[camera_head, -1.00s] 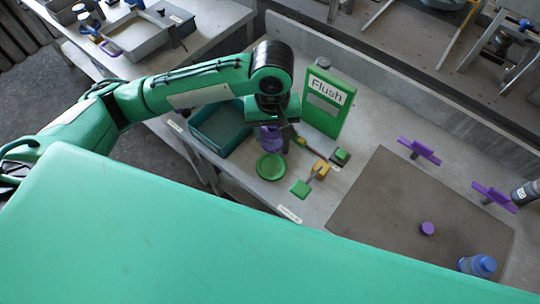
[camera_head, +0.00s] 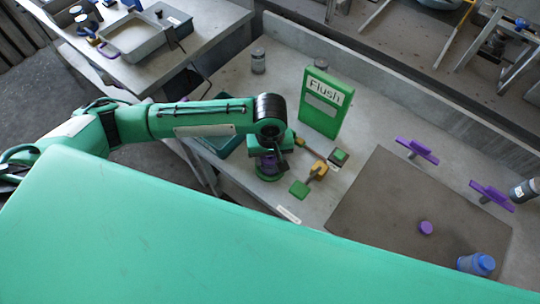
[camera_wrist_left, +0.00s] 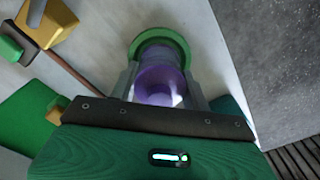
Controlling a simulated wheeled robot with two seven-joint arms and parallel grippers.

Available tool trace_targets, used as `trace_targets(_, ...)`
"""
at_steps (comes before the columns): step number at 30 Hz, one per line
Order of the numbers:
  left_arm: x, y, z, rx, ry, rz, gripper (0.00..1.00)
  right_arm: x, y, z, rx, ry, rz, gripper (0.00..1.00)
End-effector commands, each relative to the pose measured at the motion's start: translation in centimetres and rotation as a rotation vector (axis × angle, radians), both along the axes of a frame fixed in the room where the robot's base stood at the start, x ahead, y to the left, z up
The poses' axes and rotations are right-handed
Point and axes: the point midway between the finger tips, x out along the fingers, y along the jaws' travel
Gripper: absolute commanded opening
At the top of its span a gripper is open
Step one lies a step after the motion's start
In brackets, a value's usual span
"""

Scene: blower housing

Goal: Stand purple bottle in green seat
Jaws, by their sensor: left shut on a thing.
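The purple bottle (camera_wrist_left: 158,85) is between the fingers of my left gripper (camera_wrist_left: 165,95) in the left wrist view. In the head view my left gripper (camera_head: 268,162) is over the round green seat (camera_head: 268,178) and mostly hides the bottle. The green seat's rim (camera_wrist_left: 160,33) shows around the far end of the bottle in the wrist view. The bottle looks lined up with the seat. I cannot tell whether its base touches the seat. My right gripper is not in view.
A teal bin (camera_head: 222,146) stands left of the gripper. A green Flush box (camera_head: 320,105) stands behind. A green and yellow tool (camera_head: 318,170) lies just right. A brown mat (camera_head: 380,205) and a blue bottle (camera_head: 478,264) are farther right.

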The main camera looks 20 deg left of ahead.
Motion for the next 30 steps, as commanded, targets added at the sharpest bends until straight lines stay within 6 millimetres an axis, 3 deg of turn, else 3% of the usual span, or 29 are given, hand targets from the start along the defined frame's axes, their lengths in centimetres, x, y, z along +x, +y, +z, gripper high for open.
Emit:
trace_targets(5, 0.0, 0.0, -0.2, 0.0, 0.001, 0.001, 0.21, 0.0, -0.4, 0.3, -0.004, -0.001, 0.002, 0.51)
trace_targets(6, 0.0, 0.0, -0.2, 0.0, 0.0, 0.0, 0.55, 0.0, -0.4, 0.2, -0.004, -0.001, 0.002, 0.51)
trace_targets(9, 0.0, 0.0, -0.2, 0.0, 0.0, 0.0, 0.69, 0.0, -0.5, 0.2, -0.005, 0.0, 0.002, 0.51)
trace_targets(20, 0.0, 0.0, 0.3, -0.001, 0.0, -0.001, 0.69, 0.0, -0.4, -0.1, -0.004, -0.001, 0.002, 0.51)
trace_targets(30, 0.1, -0.1, 7.0, -0.003, -0.003, -0.002, 0.69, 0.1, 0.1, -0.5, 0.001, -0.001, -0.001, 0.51)
